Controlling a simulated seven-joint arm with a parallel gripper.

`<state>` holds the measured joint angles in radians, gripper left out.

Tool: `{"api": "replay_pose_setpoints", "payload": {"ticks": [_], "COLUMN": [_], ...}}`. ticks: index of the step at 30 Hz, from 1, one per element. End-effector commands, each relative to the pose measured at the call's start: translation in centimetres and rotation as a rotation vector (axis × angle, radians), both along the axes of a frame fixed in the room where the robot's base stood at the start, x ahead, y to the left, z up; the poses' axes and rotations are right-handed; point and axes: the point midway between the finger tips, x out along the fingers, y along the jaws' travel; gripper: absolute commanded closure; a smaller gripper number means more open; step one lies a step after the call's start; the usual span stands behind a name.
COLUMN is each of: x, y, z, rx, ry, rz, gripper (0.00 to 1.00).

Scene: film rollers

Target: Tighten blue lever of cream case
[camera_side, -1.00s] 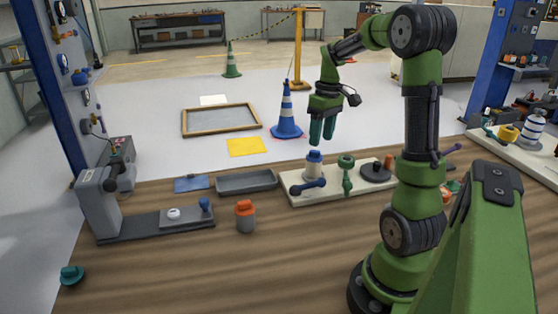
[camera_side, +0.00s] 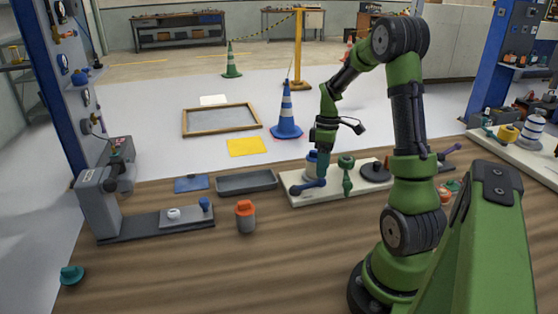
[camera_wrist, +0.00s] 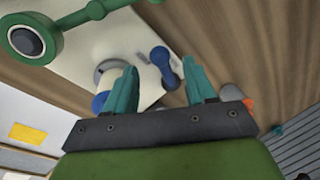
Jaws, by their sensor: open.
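The cream case (camera_side: 331,197) is a low flat block on the bench. It carries a pale cylinder with a blue top and, at its front left, the blue lever (camera_side: 304,188). My gripper (camera_side: 322,173) is lowered over that corner with its fingers pointing down, partly hiding the cylinder and the lever's right end. In the wrist view the blue lever (camera_wrist: 162,60) shows between and beyond my two open teal fingers. I cannot tell whether either finger touches it. The cream case (camera_wrist: 125,38) fills the upper middle there.
A green lever (camera_side: 347,175) stands upright just right of the blue lever, and a dark round disc (camera_side: 375,172) lies farther right. A grey tray (camera_side: 246,183) and an orange-capped container (camera_side: 245,215) are to the left. The front bench is mostly clear.

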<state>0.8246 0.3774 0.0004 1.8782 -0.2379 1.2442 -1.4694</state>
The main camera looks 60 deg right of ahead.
Motion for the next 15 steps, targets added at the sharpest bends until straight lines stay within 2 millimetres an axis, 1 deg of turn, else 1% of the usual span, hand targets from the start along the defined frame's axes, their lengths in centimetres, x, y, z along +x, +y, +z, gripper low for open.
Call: {"api": "replay_pose_setpoints", "payload": {"ticks": [1, 3, 6, 10, 15], "x": [-0.1, -0.2, -0.3, -0.3, -0.3], "y": [0.3, 0.5, 0.8, 1.0, 1.2], "z": [-1.1, -2.4, -4.0, -5.3, -5.9], "rx": [0.004, 0.004, 0.003, 0.002, 0.001], "ry": [0.003, 0.003, 0.003, 0.001, 0.000], "rz": [0.000, -0.001, 0.000, -0.001, 0.000], "gripper": [0.45, 0.45, 0.45, 0.45, 0.45]}}
